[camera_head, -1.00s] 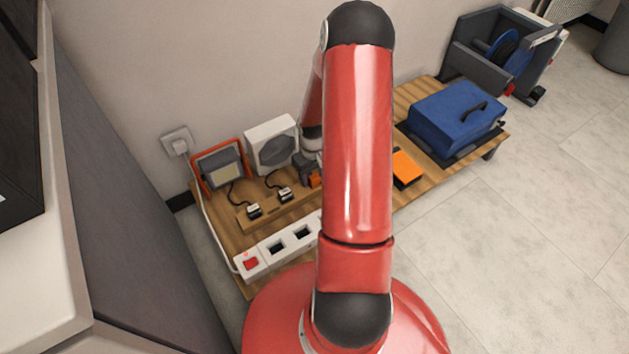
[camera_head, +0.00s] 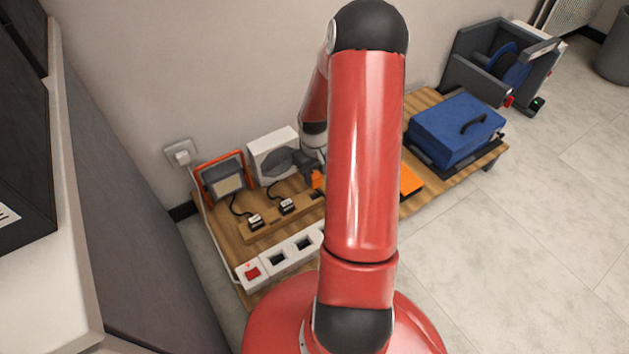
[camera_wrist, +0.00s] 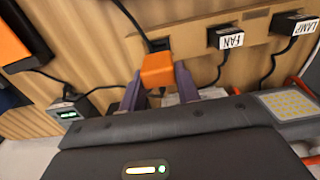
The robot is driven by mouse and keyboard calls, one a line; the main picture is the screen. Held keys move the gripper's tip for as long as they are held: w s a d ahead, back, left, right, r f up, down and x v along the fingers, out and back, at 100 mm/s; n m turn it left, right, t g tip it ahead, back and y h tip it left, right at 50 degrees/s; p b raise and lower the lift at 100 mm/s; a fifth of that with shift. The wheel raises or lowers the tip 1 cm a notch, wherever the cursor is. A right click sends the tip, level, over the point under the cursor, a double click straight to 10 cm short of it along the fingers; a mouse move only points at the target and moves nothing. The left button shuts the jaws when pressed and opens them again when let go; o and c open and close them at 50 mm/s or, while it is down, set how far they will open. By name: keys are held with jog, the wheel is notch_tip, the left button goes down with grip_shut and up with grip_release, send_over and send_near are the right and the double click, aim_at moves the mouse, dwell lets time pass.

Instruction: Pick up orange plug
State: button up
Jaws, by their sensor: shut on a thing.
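The orange plug (camera_wrist: 157,70) is between the two fingers of my gripper (camera_wrist: 158,88) in the wrist view, with a black part and a dark cable at its far side. My gripper is shut on it. In the head view the plug (camera_head: 317,180) shows as a small orange patch below my gripper (camera_head: 312,168), beside my red arm, which hides part of the area. The plug is close to the end of the wooden plug rack (camera_head: 262,229); I cannot tell the exact gap.
The FAN plug (camera_wrist: 225,38) and LAMP plug (camera_wrist: 294,23) sit in the rack. A white power strip (camera_head: 277,258) lies in front. The work lamp (camera_head: 223,178) and white fan (camera_head: 273,154) stand behind. A blue case (camera_head: 455,130) and an orange-topped device (camera_head: 410,181) are to the right.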

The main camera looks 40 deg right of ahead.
aim_at(315, 173)
notch_tip(315, 173, up, 14)
jog(key=p, duration=0.2)
jog(key=shift+p, duration=0.3)
jog(key=shift+r, duration=0.15)
jog(key=shift+d, duration=0.1)
jog(key=w+d+p, duration=0.2)
jog(key=w+d, duration=0.1)
jog(key=d, duration=0.3)
jog(key=w+d+p, duration=0.3)
jog(key=w+d, duration=0.1)
jog(key=d, duration=0.3)
jog(key=shift+d, duration=0.3)
dwell(0.4)
jog(key=w+d+p, duration=0.2)
jog(key=w+d, duration=0.1)
jog(key=d, duration=0.3)
jog(key=w+d+p, duration=0.2)
jog(key=w+d, duration=0.2)
jog(key=d, duration=0.3)
jog(key=shift+d, duration=0.3)
dwell(0.6)
jog(key=shift+f+b, duration=5.55)
jog(key=shift+f, duration=2.05)
